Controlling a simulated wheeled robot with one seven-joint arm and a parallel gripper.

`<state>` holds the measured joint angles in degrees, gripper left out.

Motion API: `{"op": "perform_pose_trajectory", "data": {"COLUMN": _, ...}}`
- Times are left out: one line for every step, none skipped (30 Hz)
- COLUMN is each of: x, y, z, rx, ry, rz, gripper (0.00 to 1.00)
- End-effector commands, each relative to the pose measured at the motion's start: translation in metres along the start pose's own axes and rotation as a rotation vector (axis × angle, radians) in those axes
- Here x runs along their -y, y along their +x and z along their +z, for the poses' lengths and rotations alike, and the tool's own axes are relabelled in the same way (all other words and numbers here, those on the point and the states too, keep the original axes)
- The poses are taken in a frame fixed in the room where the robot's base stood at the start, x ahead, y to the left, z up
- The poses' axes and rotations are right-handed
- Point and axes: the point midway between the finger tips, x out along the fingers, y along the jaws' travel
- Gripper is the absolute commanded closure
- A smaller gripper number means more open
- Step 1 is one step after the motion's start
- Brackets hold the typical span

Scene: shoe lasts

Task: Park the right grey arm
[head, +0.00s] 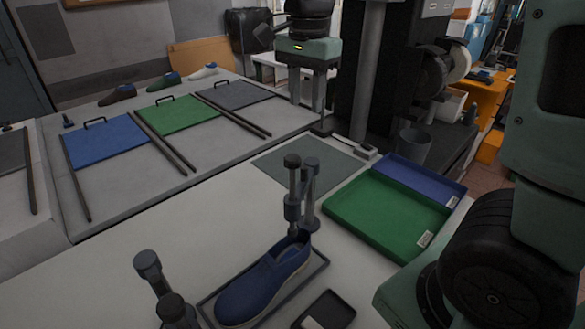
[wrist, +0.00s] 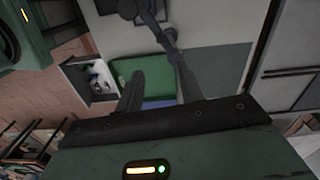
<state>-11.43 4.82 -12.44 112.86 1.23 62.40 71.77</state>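A grey jointed arm (head: 311,172) with dark knobs and two upright parts side by side stands at the heel of a blue shoe (head: 264,284). Another grey knobbed arm (head: 147,266) stands at front left, cut off by the frame. The shoe lies in a shallow dark tray (head: 321,263). My gripper (head: 308,108) hangs beyond the shoe with its fingers downward, apart from the grey arms. Its fingers are spread and empty in the wrist view (wrist: 158,75). There a grey jointed piece (wrist: 165,36) shows beyond the fingers, partly overlapped by the right finger.
A green tray (head: 385,213) and a blue tray (head: 425,180) lie right of the grey arm. A flat grey mat (head: 345,165) lies behind it. A small dark box (head: 343,306) sits in front. The back bench holds coloured boards (head: 108,140) and several shoes. The table's left part is clear.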

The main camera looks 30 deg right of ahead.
Motion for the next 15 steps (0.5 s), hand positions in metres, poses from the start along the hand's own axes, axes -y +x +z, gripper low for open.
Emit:
{"op": "perform_pose_trajectory", "data": {"x": 0.0, "y": 0.002, "z": -0.002, "rx": -0.001, "ry": 0.015, "rz": 0.003, "gripper": 0.62}}
{"op": "perform_pose_trajectory", "data": {"x": 0.0, "y": 0.003, "z": -0.003, "rx": -0.001, "ry": 0.019, "rz": 0.004, "gripper": 0.62}}
{"op": "perform_pose_trajectory", "data": {"x": 0.0, "y": 0.007, "z": -0.003, "rx": -0.001, "ry": 0.019, "rz": 0.005, "gripper": 0.62}}
{"op": "perform_pose_trajectory", "data": {"x": 0.0, "y": 0.01, "z": -0.002, "rx": -0.001, "ry": 0.018, "rz": 0.005, "gripper": 0.62}}
{"op": "perform_pose_trajectory", "data": {"x": 0.0, "y": 0.014, "z": -0.002, "rx": 0.0, "ry": 0.017, "rz": 0.006, "gripper": 0.62}}
{"op": "perform_pose_trajectory", "data": {"x": -0.001, "y": 0.021, "z": -0.002, "rx": 0.0, "ry": 0.017, "rz": 0.006, "gripper": 0.62}}
{"op": "perform_pose_trajectory", "data": {"x": -0.001, "y": 0.026, "z": -0.002, "rx": 0.0, "ry": 0.016, "rz": 0.007, "gripper": 0.62}}
{"op": "perform_pose_trajectory", "data": {"x": -0.001, "y": 0.032, "z": -0.002, "rx": 0.0, "ry": 0.015, "rz": 0.008, "gripper": 0.62}}
{"op": "perform_pose_trajectory", "data": {"x": -0.001, "y": 0.04, "z": -0.002, "rx": 0.0, "ry": 0.015, "rz": 0.007, "gripper": 0.62}}
{"op": "perform_pose_trajectory", "data": {"x": -0.001, "y": 0.046, "z": -0.002, "rx": 0.0, "ry": 0.015, "rz": 0.008, "gripper": 0.62}}
{"op": "perform_pose_trajectory", "data": {"x": -0.001, "y": 0.053, "z": -0.002, "rx": 0.001, "ry": 0.015, "rz": 0.009, "gripper": 0.62}}
{"op": "perform_pose_trajectory", "data": {"x": -0.002, "y": 0.061, "z": -0.002, "rx": 0.001, "ry": 0.015, "rz": 0.008, "gripper": 0.62}}
{"op": "perform_pose_trajectory", "data": {"x": -0.001, "y": 0.068, "z": -0.002, "rx": 0.001, "ry": 0.015, "rz": 0.008, "gripper": 0.62}}
{"op": "perform_pose_trajectory", "data": {"x": -0.001, "y": 0.074, "z": -0.002, "rx": 0.0, "ry": 0.015, "rz": 0.008, "gripper": 0.62}}
{"op": "perform_pose_trajectory", "data": {"x": -0.002, "y": 0.082, "z": -0.002, "rx": 0.0, "ry": 0.014, "rz": 0.009, "gripper": 0.62}}
